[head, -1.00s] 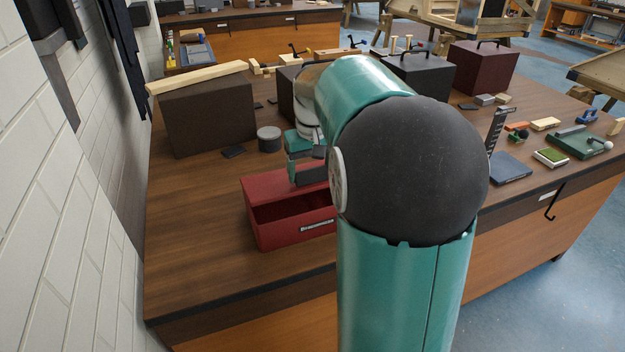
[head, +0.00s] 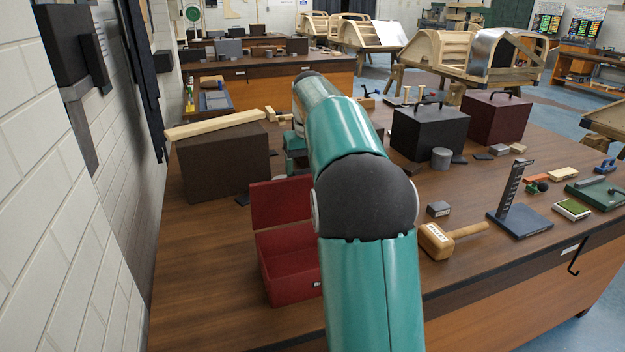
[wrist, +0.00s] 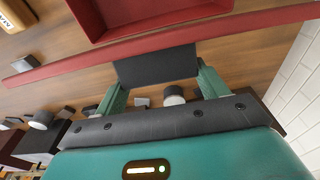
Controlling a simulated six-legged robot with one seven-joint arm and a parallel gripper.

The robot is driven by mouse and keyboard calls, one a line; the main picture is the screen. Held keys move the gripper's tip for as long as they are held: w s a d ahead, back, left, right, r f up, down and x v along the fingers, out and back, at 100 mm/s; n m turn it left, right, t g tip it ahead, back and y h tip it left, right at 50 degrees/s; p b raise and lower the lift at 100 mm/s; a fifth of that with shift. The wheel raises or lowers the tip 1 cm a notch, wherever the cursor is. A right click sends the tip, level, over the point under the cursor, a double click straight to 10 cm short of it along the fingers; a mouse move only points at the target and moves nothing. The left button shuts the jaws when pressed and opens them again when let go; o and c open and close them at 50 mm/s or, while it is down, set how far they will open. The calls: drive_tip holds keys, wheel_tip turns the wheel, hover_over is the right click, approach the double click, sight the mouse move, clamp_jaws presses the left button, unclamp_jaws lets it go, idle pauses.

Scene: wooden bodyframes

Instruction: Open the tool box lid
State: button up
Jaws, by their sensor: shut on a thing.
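The red tool box (head: 290,280) stands on the wooden workbench, left of my arm in the head view. Its lid (head: 280,200) stands up steeply at the back, and the inside shows. My arm hides the box's right part. My gripper (head: 295,150) is behind the lid and partly hidden by it and by my arm. In the wrist view, my gripper (wrist: 155,65) is closed at the lid (wrist: 70,65), seen nearly edge-on as a red strip. The open tool box (wrist: 150,25) lies beyond it.
A brown box (head: 225,165) with a wooden plank on top stands behind the tool box. A mallet (head: 450,237), a black case (head: 428,130) and a dark red case (head: 497,118) are to the right. A white brick wall (head: 90,200) runs along the left.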

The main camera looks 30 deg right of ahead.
drive_tip(key=w, duration=0.2)
drive_tip(key=w+d, duration=0.1)
drive_tip(key=shift+w+f, duration=0.2)
drive_tip(key=shift+f, duration=0.1)
drive_tip(key=shift+w+d+f, duration=0.15)
drive_tip(key=shift+w+f, duration=0.05)
drive_tip(key=shift+w, duration=0.4)
drive_tip(key=shift+w+d+f, duration=0.1)
drive_tip(key=shift+w+f, duration=0.1)
drive_tip(key=shift+w, duration=0.4)
drive_tip(key=o, duration=1.4)
drive_tip(key=shift+r, duration=0.15)
wheel_tip(320, 180, up, 12)
drive_tip(key=s, duration=0.1)
drive_tip(key=shift+s+a, duration=0.15)
